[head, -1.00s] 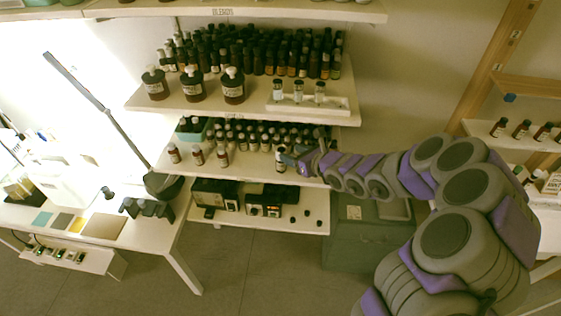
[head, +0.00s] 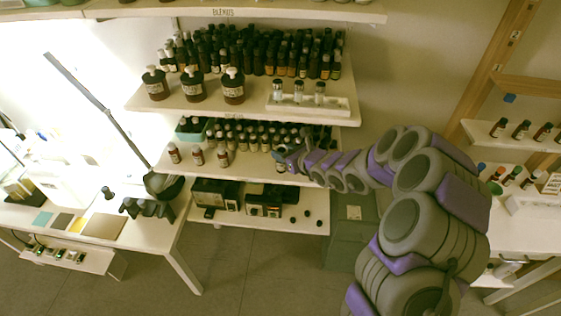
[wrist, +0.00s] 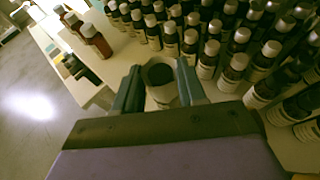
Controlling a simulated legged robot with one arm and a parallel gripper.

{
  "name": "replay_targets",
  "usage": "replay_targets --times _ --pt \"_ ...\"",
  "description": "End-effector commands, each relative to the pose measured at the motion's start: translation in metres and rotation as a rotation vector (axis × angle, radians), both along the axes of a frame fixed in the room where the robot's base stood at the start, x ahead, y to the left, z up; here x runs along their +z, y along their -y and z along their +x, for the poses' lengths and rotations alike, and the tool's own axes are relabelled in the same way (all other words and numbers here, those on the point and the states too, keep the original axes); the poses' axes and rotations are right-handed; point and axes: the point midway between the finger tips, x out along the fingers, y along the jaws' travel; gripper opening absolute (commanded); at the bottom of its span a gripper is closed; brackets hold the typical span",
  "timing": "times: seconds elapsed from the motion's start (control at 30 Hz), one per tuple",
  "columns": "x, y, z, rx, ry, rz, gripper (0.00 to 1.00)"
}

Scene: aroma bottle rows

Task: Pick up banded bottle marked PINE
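A bottle with a dark round cap and a pale band or label (wrist: 161,90) stands between the two fingers of my gripper (wrist: 160,72) in the wrist view. The fingers are on either side of it, very close; I cannot tell whether they press on it. No marking on it can be read, so PINE is not confirmed. In the head view my gripper (head: 284,156) is at the right front of the middle shelf (head: 240,172) and hides most of this bottle.
Several white-capped bottles (wrist: 190,40) stand in close rows just behind and right of my gripper. Brown bottles (wrist: 96,40) stand apart along the front edge to the left. Another loaded shelf (head: 240,112) is above. The shelf front between the brown bottles and my gripper is clear.

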Motion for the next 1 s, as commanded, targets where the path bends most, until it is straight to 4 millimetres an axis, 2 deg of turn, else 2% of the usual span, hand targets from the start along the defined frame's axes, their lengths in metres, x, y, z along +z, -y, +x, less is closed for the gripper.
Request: replay_targets --times 0.07,0.4,1.0 --pt "0.0000 0.0005 0.0001 0.000 0.000 0.000 0.33" --pt "-0.0003 -0.0002 0.0001 0.000 -0.001 -0.001 0.00" --pt "0.0025 -0.0007 0.0001 0.001 0.000 0.001 0.00"
